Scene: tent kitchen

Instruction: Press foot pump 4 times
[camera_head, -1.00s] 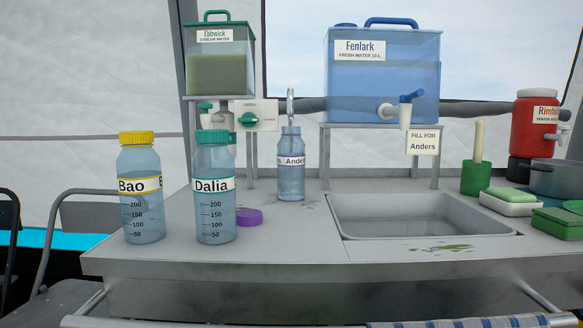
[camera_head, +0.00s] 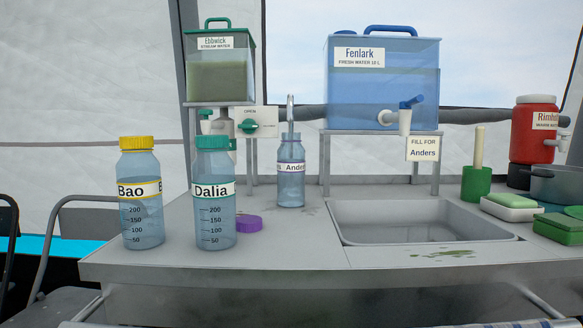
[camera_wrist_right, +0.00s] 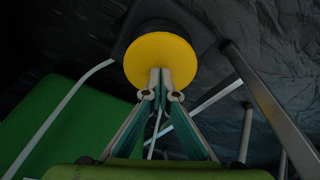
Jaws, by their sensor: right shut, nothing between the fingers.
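The foot pump shows in the right wrist view as a round yellow pedal (camera_wrist_right: 160,58) on a dark square base (camera_wrist_right: 128,50). My right gripper (camera_wrist_right: 160,72) is shut and empty, and its fingertips overlap the near edge of the yellow pedal. I cannot tell whether they touch it or hover above it. In the head view, a clear blue bottle labelled Anders (camera_head: 291,182) stands upright under a thin curved metal spout (camera_head: 290,102). Whether water runs from the spout is too small to tell. My left gripper is in neither view.
Bottles labelled Bao (camera_head: 142,218) and Dalia (camera_head: 214,220) stand at the counter's left front, near a purple cap (camera_head: 249,223). A sink (camera_head: 430,235) lies right of centre. Below, grey metal legs (camera_wrist_right: 262,95) stand right of the pedal and a green surface (camera_wrist_right: 75,125) lies left.

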